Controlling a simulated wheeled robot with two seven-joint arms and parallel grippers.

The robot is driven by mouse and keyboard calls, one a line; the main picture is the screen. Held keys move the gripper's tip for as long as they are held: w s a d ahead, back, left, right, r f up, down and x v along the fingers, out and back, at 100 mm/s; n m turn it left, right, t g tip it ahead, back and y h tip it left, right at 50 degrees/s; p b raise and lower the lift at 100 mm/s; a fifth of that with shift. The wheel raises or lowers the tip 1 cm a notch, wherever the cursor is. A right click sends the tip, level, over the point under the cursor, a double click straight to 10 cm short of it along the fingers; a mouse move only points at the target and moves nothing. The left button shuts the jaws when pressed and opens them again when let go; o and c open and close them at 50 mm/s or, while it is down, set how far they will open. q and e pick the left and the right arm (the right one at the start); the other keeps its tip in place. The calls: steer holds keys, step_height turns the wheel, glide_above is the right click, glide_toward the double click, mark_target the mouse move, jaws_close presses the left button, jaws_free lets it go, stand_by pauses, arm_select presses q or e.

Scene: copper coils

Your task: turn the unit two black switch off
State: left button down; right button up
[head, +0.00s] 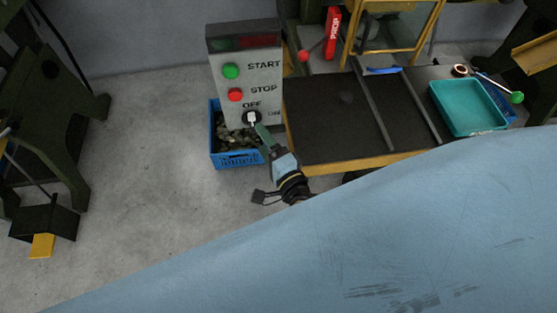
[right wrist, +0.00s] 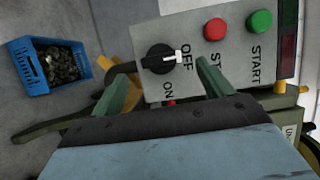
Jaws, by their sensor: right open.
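A grey control box (head: 262,80) stands left of the dark table in the head view. It carries a green START button (head: 231,71), a red STOP button (head: 235,95) and a black switch (head: 246,117) with a white mark. In the right wrist view the black switch (right wrist: 158,58) has its white mark pointing toward the word OFF; ON is to its side. My right gripper (right wrist: 162,66) is open, its green fingertips on either side of the switch in that picture. In the head view the right gripper (head: 261,133) is just below the switch; contact is unclear. My left gripper is not in view.
A blue crate (head: 238,159) of dark pieces sits on the floor behind the box. The dark table (head: 325,125) holds a teal tray (head: 440,94). A red-handled press (head: 333,30) stands behind it.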

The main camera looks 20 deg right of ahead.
steer(key=s, duration=0.7)
steer(key=shift+s+d, duration=0.3)
steer(key=shift+d, duration=0.15)
